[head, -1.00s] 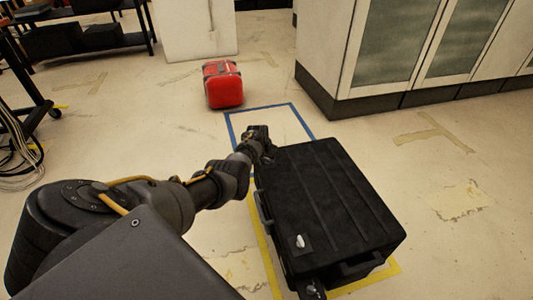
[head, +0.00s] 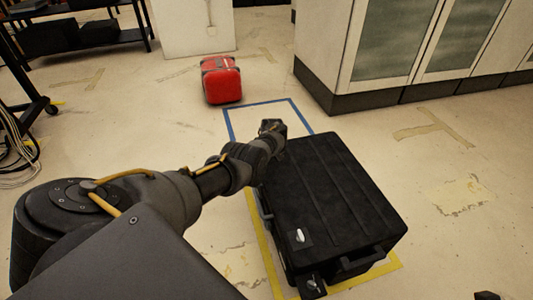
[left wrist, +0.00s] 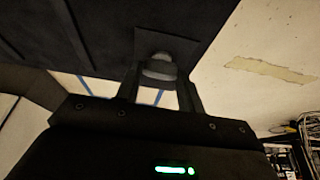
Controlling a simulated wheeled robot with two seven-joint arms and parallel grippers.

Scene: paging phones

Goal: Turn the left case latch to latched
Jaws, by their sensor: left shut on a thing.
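The black case (head: 335,195) lies on the floor in the head view. My left arm reaches along its left side, and my left gripper (head: 272,128) is at its far left corner. In the left wrist view my left gripper (left wrist: 160,82) is shut on a grey latch knob (left wrist: 161,64) on a dark square plate at the case's corner. The gripper hides this latch in the head view. Another latch with a pale handle (head: 300,236) sits at the near left corner. Which way the held knob points is unclear.
Yellow tape (head: 263,252) and blue tape (head: 262,104) mark the floor around and behind the case. A red case (head: 221,80) stands farther back. A cabinet (head: 415,45) stands at the back right. A dark plate (head: 312,285) with a small metallic part is at the near side.

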